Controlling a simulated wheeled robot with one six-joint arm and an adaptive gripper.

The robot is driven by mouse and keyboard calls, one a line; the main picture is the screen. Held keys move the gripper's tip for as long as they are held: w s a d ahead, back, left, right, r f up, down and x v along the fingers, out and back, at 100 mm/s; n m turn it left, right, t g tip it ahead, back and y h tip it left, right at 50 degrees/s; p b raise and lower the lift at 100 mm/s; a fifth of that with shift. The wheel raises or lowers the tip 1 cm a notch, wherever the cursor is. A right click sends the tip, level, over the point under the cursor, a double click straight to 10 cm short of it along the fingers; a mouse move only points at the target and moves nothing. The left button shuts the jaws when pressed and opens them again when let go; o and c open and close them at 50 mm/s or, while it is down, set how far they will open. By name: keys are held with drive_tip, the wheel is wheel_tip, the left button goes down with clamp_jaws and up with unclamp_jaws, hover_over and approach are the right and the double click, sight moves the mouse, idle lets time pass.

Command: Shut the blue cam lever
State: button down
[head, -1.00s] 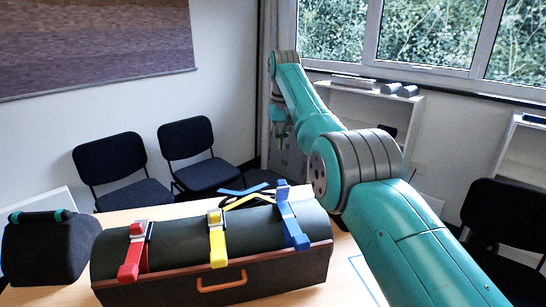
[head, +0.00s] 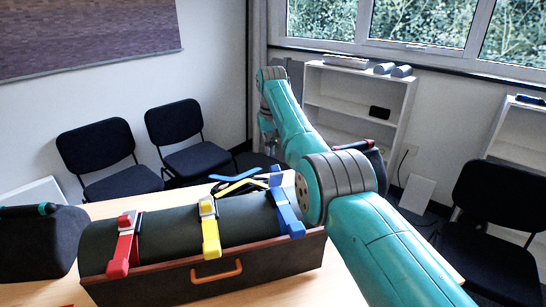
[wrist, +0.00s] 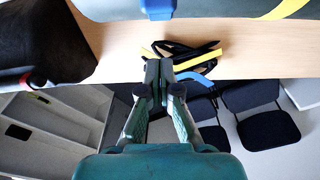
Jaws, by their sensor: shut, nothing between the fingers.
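The blue cam lever (head: 276,181) is on the blue strap (head: 290,217) at the right end of a dark roll (head: 165,222). A blue part stands up above the roll's top, higher than the red and yellow levers sit. In the wrist view a blue piece of that strap (wrist: 158,9) shows at the top edge, and the lever's angle cannot be told there. My gripper (wrist: 158,68) is shut and empty, apart from the blue piece, over the table's far side. In the head view my gripper is small, beyond the roll, and partly hidden by my arm.
A red strap (head: 122,245) and a yellow strap (head: 210,235) cross the roll, which lies in a case with an orange handle (head: 216,272). Loose strap ends (wrist: 185,55) lie near my fingertips. Dark bags stand either side. Chairs (head: 95,150) stand behind the table.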

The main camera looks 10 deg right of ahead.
sight(275, 176)
drive_tip(key=shift+s+d+f, duration=0.1)
drive_tip(key=shift+s+f, duration=0.2)
drive_tip(key=shift+s, duration=0.65)
drive_tip(key=shift+s+f, duration=0.25)
drive_tip(key=shift+s, duration=0.65)
drive_tip(key=shift+t, duration=0.3)
